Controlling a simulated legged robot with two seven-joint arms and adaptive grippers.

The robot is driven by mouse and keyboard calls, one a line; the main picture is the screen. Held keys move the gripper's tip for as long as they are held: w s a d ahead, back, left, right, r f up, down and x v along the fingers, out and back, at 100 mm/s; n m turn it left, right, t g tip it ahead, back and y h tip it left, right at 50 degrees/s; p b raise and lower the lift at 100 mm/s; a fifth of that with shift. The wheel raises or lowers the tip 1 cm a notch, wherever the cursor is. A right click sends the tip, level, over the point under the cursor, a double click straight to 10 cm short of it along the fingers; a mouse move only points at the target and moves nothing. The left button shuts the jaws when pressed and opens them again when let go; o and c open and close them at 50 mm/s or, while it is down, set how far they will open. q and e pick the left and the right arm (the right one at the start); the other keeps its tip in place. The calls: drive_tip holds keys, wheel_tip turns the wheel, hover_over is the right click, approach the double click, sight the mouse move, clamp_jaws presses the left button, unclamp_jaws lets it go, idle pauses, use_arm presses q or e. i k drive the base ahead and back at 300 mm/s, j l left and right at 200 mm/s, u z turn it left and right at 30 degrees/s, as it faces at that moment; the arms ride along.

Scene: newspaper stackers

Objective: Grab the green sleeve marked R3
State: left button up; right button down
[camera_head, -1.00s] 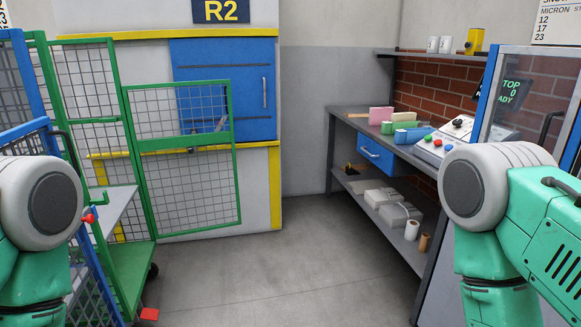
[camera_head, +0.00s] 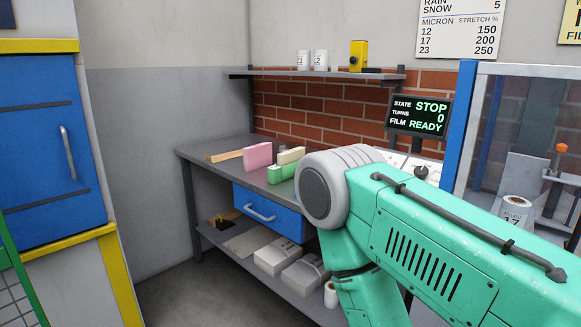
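A green block-like item (camera_head: 283,173) lies on the grey workbench (camera_head: 215,150), partly behind my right arm. No R3 marking can be read on it, so I cannot tell whether it is the sleeve. A pink upright block (camera_head: 257,156) stands to its left and a cream block (camera_head: 291,155) just behind it. My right arm covers the right part of the bench. Neither gripper shows in the view.
A blue drawer (camera_head: 268,212) sits under the bench top, above a lower shelf with white packages (camera_head: 278,257). A blue cabinet (camera_head: 45,150) is at left. A state screen (camera_head: 418,116) and a framed machine (camera_head: 458,125) are at right.

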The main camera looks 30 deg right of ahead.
sight(276, 173)
drive_tip(key=i+z, duration=0.4)
drive_tip(key=i+j+z, duration=0.15)
drive_tip(key=z, duration=0.3)
drive_tip(key=i+j+z, duration=0.2)
drive_tip(key=z, duration=0.2)
drive_tip(key=i+j+z, duration=0.5)
drive_tip(key=j+z, duration=0.15)
drive_tip(key=z, duration=0.2)
